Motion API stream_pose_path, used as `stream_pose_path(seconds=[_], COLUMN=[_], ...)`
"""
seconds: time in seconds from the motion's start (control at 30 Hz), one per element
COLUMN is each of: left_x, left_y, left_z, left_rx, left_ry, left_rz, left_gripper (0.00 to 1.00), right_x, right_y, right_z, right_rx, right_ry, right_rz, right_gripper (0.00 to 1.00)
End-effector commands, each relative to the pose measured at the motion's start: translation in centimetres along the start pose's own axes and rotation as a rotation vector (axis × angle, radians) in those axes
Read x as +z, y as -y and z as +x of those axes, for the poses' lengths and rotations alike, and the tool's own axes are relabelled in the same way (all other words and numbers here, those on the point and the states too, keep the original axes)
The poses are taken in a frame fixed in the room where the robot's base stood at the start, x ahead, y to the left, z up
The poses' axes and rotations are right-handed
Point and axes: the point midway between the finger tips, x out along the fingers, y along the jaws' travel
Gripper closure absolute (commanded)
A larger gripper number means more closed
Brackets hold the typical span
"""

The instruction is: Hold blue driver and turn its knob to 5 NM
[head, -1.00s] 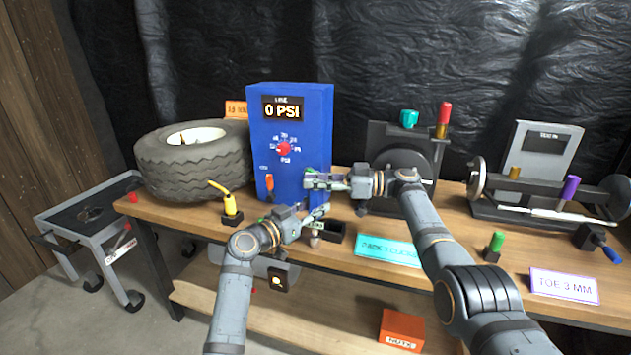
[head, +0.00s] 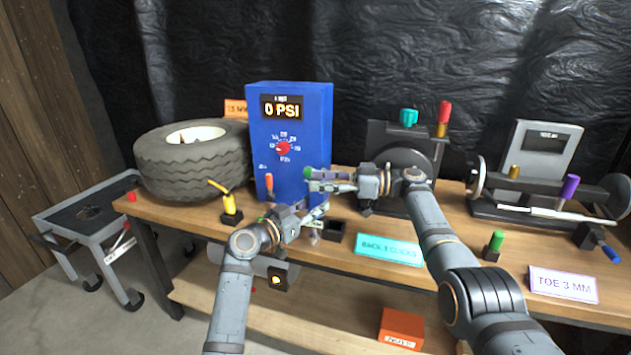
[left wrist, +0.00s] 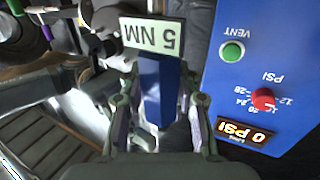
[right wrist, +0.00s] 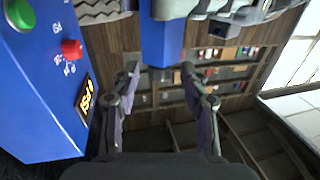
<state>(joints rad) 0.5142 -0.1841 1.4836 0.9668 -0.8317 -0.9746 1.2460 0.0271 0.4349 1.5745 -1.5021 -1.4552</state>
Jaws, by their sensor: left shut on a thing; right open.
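The blue driver (left wrist: 158,85) stands between the fingers of my left gripper (left wrist: 158,118) in the left wrist view. A pale label reading 5 NM, upside down, lies across its far end. My left gripper is shut on it; the head view shows this gripper (head: 320,214) low in front of the blue box, the driver barely visible there. My right gripper (head: 312,181) is open and empty above it. In the right wrist view a blue block (right wrist: 163,42), probably the driver, lies ahead of the open fingers (right wrist: 165,82). I cannot make out the driver's knob or its setting.
The blue 0 PSI box (head: 315,135), with red dial and green vent button, stands close behind both grippers. A tire (head: 185,175) and yellow tool (head: 229,203) are left. A black tray (head: 340,234) and teal sign (head: 388,248) are right, on the bench.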

Motion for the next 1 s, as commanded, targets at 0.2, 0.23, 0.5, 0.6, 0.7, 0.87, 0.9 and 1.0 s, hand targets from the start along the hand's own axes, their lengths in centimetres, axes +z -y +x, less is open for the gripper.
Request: stream_pose_path(seconds=[0.2, 0.23, 0.5, 0.6, 0.7, 0.87, 0.9, 1.0], left_x=[0.0, 0.0, 0.0, 0.1, 0.1, 0.1, 0.1, 0.1], left_y=[0.0, 0.0, 0.0, 0.0, 0.0, 0.0, 0.0, 0.0], left_z=[0.0, 0.0, 0.0, 0.0, 0.0, 0.0, 0.0, 0.0], left_rx=[0.0, 0.0, 0.0, 0.0, 0.0, 0.0, 0.0, 0.0], left_ry=[0.0, 0.0, 0.001, 0.001, 0.001, 0.001, 0.001, 0.001], left_rz=[0.0, 0.0, 0.0, 0.0, 0.0, 0.0, 0.0, 0.0], left_gripper=[1.0, 1.0, 1.0, 1.0, 1.0, 1.0, 1.0, 1.0], right_x=[0.1, 0.0, 0.1, 0.1, 0.1, 0.1, 0.3, 1.0], right_y=[-0.1, -0.1, -0.1, 0.0, 0.0, 0.0, -0.1, -0.5], right_z=[-5.6, -6.3, -10.1, -10.4, -10.4, -10.4, -10.3, -10.2], right_rx=[0.004, 0.005, 0.002, 0.001, 0.0, 0.002, 0.007, 0.041], right_ry=[0.002, 0.002, 0.002, 0.001, 0.001, 0.003, 0.007, 0.033], right_rz=[0.001, 0.001, 0.002, 0.002, 0.001, 0.002, 0.003, 0.011], right_gripper=[0.55, 0.55, 0.55, 0.55, 0.55, 0.55, 0.55, 0.55])
